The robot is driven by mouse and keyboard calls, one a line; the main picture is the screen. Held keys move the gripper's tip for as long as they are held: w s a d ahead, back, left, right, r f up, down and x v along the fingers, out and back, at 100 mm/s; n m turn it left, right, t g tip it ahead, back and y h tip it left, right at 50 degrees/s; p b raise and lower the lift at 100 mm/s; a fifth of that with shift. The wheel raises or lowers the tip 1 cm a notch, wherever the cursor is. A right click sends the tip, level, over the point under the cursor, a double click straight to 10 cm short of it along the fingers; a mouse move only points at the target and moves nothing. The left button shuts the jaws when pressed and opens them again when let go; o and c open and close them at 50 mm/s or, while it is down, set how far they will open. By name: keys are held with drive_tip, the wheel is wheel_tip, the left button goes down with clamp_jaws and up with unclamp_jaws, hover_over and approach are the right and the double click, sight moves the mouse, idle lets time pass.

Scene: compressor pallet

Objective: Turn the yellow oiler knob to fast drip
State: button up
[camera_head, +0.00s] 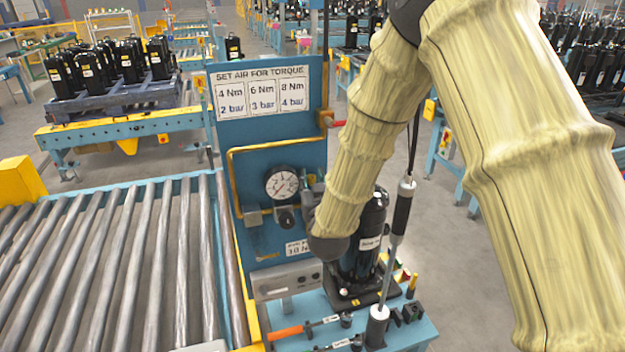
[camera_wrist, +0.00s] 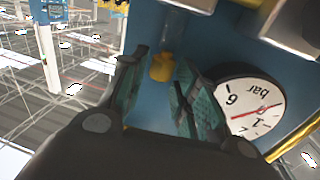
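The small yellow oiler knob (camera_wrist: 163,67) shows in the wrist view, under a clear or grey part on the blue panel (camera_wrist: 215,45). My gripper (camera_wrist: 160,78) is open, with one teal-padded finger on each side of the knob in the picture. I see a gap to the left finger; the right finger is close, and I cannot tell whether it touches. In the head view my sleeved arm covers the knob, and little of my gripper (camera_head: 313,190) shows at the blue panel (camera_head: 290,130). The knob's setting marks are not visible.
A pressure gauge (camera_head: 282,183) sits right beside the gripper; it also shows in the wrist view (camera_wrist: 255,105). A black compressor (camera_head: 365,245), a hanging driver (camera_head: 402,205) and hand tools crowd the bench below. A roller conveyor (camera_head: 110,270) lies left.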

clamp_jaws()
drive_tip(key=shift+f+n+y+b, duration=0.15)
drive_tip(key=shift+n+y+b, duration=0.25)
drive_tip(key=shift+y+b, duration=0.2)
drive_tip(key=shift+d, duration=0.15)
drive_tip(key=n+g+y+b, duration=0.1)
drive_tip(key=y, duration=0.1)
drive_tip(key=n+y+b, duration=0.1)
drive_tip(key=y+b, duration=0.1)
drive_tip(key=shift+w+d+n+g, duration=0.15)
drive_tip(key=shift+d+n+g, duration=0.05)
drive_tip(key=shift+n+g, duration=0.2)
drive_tip(key=shift+w+d+n+g+y+b, duration=0.1)
drive_tip(key=shift+n+g+y+b, duration=0.35)
drive_tip(key=shift+n+g+y, duration=0.6)
drive_tip(key=shift+w+d+n+g+y+b, duration=0.1)
drive_tip(key=shift+n+g+y+b, duration=0.45)
drive_tip(key=shift+y, duration=0.8)
drive_tip(key=shift+n+g+y, duration=0.3)
drive_tip(key=shift+n+g, duration=0.1)
drive_tip(key=shift+n, duration=0.2)
